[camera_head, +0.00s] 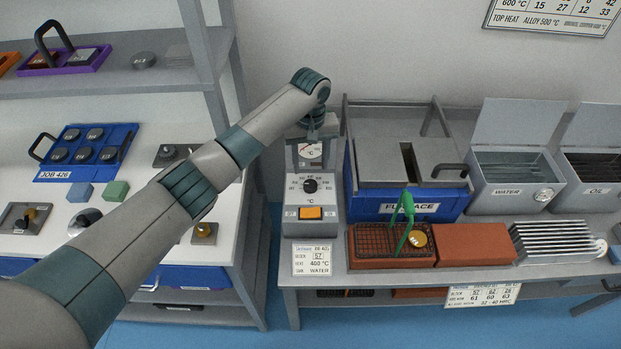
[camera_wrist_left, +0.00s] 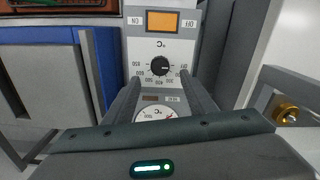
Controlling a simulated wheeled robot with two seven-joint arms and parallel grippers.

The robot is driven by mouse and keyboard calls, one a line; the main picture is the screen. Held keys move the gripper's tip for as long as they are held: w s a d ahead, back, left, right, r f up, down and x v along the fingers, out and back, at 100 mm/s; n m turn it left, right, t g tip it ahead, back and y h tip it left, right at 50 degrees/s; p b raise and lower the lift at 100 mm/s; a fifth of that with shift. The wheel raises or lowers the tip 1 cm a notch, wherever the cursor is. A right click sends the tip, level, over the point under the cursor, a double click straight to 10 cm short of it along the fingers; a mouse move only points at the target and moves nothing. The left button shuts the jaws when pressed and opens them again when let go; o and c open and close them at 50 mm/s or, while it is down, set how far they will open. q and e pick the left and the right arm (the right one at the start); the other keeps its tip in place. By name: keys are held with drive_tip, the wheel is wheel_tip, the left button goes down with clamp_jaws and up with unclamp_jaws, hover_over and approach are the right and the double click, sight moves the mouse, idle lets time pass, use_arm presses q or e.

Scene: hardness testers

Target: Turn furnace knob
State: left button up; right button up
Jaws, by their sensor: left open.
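The furnace control box (camera_head: 311,212) stands left of the furnace (camera_head: 405,185) on the bench. Its black knob (camera_head: 310,185) sits in a temperature dial, below a round gauge (camera_head: 311,151) and above an orange switch (camera_head: 311,212). My left gripper (camera_head: 312,148) is at the top of the box, above the knob, open and empty. In the left wrist view the knob (camera_wrist_left: 160,67) appears upside down, just beyond and between the open fingers (camera_wrist_left: 162,82). I cannot tell whether a finger touches the panel. My right gripper is not in view.
A brown tray with a mesh grate (camera_head: 375,252), green-handled tool (camera_head: 404,218) and brass disc (camera_head: 418,239) is in front of the furnace. Water (camera_head: 513,180) and oil tanks stand to the right.

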sight(311, 184)
use_arm(q)
wheel_tip(311, 184, down, 8)
drive_tip(key=shift+f+p, duration=0.15)
drive_tip(key=shift+p, duration=0.15)
drive_tip(key=c, duration=1)
